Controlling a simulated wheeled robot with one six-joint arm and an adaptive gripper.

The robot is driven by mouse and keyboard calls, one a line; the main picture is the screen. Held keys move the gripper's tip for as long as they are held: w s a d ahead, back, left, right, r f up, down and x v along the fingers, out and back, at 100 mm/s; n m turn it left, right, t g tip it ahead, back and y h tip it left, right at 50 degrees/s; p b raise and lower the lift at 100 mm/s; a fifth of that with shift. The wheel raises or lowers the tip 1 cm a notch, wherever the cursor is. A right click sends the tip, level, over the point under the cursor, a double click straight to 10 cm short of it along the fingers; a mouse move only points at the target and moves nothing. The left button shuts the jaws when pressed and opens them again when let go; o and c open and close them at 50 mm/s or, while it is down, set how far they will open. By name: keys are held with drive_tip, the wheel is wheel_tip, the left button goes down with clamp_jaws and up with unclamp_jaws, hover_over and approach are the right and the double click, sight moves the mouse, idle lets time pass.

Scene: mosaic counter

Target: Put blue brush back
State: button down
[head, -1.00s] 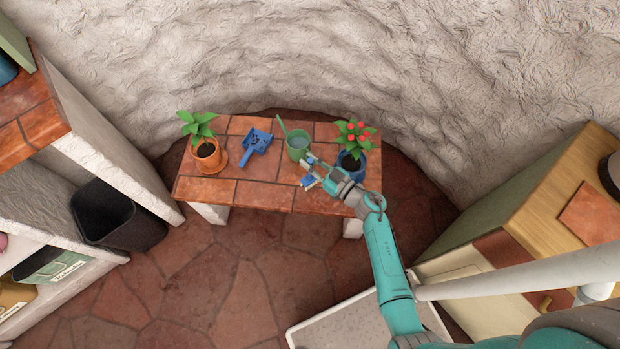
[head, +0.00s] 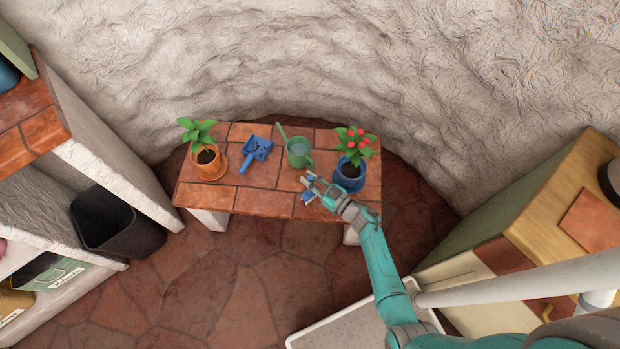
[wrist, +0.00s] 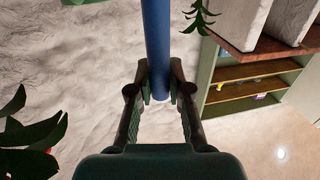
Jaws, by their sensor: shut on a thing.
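My gripper (head: 312,183) is over the front right part of the tiled bench, shut on the blue brush. In the wrist view the brush's blue handle (wrist: 157,45) runs up from between my two fingers (wrist: 159,95). In the head view only small blue parts of the brush (head: 308,196) show beside my fingers; the rest is hidden. A blue dustpan (head: 257,149) lies on the bench (head: 258,200), left of the green watering can (head: 299,152).
A potted plant in an orange pot (head: 207,163) stands at the bench's left end. A red-flowered plant in a blue pot (head: 350,174) stands close to my gripper on the right. A dark bin (head: 112,222) is under the left shelf.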

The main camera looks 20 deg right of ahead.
drive_tip(key=c, duration=1.1)
unclamp_jaws()
drive_tip(key=v, duration=1.2)
drive_tip(key=shift+a+r, duration=0.1)
drive_tip(key=s+a+r+m+h, duration=0.2)
drive_tip(key=s+a+r+h, duration=0.1)
drive_tip(key=s+r, duration=1.1)
drive_tip(key=s+a+r+m+g+h, duration=0.1)
drive_tip(key=s+a+r+m+h, duration=0.2)
drive_tip(key=s+r, duration=1)
drive_tip(key=shift+s+r+h, duration=0.4)
drive_tip(key=shift+s+h, duration=0.1)
drive_tip(key=shift+h, duration=0.4)
